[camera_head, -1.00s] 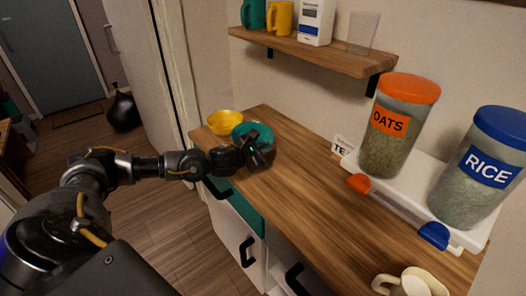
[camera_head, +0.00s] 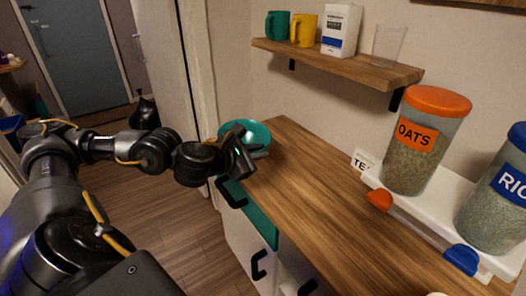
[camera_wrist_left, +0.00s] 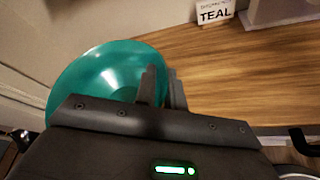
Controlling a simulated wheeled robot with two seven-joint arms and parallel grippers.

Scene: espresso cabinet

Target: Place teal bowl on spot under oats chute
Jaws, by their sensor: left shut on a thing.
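The teal bowl (camera_head: 258,132) is at the far left end of the wooden counter. My left gripper (camera_head: 245,152) is shut on the near side of its rim. In the left wrist view the bowl (camera_wrist_left: 95,78) shows its inside, empty, with the gripper fingers (camera_wrist_left: 162,86) at its right edge. Whether its base touches the counter is hidden. The oats dispenser (camera_head: 412,150), with an orange lid and label, stands at the right. Its orange chute (camera_head: 379,200) points out over the counter. My right gripper is not in view.
The rice dispenser (camera_head: 497,200) with its blue chute (camera_head: 461,259) stands right of the oats on the white stand (camera_head: 425,213). A small sign (camera_head: 363,162), reading TEAL in the wrist view, is beside the oats. A shelf (camera_head: 340,62) holds mugs, a carton and a glass. The middle counter is clear.

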